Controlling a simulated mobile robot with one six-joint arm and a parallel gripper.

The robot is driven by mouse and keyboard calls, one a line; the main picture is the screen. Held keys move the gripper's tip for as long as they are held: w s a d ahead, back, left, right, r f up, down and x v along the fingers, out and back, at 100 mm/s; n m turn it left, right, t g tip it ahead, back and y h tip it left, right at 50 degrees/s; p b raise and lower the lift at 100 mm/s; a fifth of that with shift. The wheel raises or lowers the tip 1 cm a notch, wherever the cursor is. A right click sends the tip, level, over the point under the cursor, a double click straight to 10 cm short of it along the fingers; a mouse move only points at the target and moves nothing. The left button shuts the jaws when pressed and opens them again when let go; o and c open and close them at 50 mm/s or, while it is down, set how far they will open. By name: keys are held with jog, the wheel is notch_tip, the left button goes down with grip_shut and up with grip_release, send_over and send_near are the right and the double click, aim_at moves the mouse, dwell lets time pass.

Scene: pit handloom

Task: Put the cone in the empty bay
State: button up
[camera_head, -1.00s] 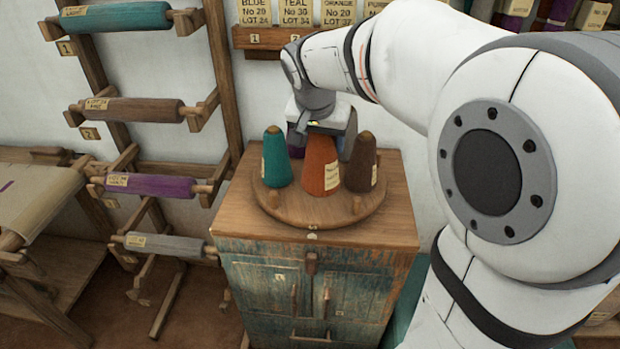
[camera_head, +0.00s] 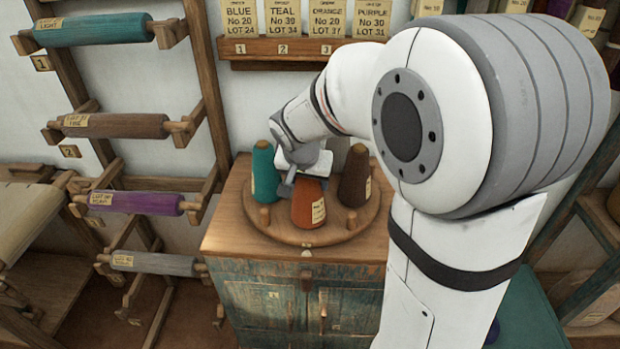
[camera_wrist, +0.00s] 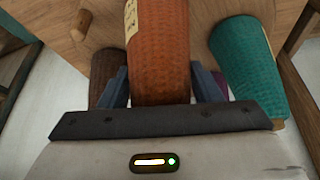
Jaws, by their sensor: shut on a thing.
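The orange cone (camera_head: 308,205) has a pale label on its right side and is held at the front of a round wooden board (camera_head: 280,233). My gripper (camera_head: 308,180) is shut on it from behind. In the wrist view my gripper (camera_wrist: 161,88) has a dark finger on each side of the orange cone (camera_wrist: 160,55). I cannot tell whether its base touches the board. A teal cone (camera_head: 264,172) stands to its left and a brown cone (camera_head: 355,177) to its right. A bit of purple (camera_wrist: 222,88) shows behind a finger in the wrist view. I cannot make out the empty bay.
The board lies on a worn blue cabinet (camera_head: 290,297) and has short pegs (camera_head: 265,217). A wall ledge (camera_head: 285,48) with numbered places and colour cards is behind. A rack of wound rollers (camera_head: 110,125) stands left. My arm covers much of the right side.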

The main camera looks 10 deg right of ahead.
jog(key=shift+f, duration=0.15)
jog(key=o, duration=1.4)
jog(key=shift+r, duration=0.2)
jog(key=v, duration=1.2)
jog(key=s+d+f+n, duration=0.1)
jog(key=s+f+n, duration=0.1)
jog(key=s, duration=0.3)
jog(key=s+f+n+y, duration=0.1)
jog(key=s+f+n, duration=0.1)
jog(key=s, duration=0.4)
jog(key=s+d+f+n+g+y, duration=0.1)
jog(key=s+f, duration=0.3)
jog(key=s, duration=0.2)
jog(key=shift+s+d+f+n+b, duration=0.25)
jog(key=shift+d+f+n+b, duration=0.05)
jog(key=shift+n+b, duration=0.1)
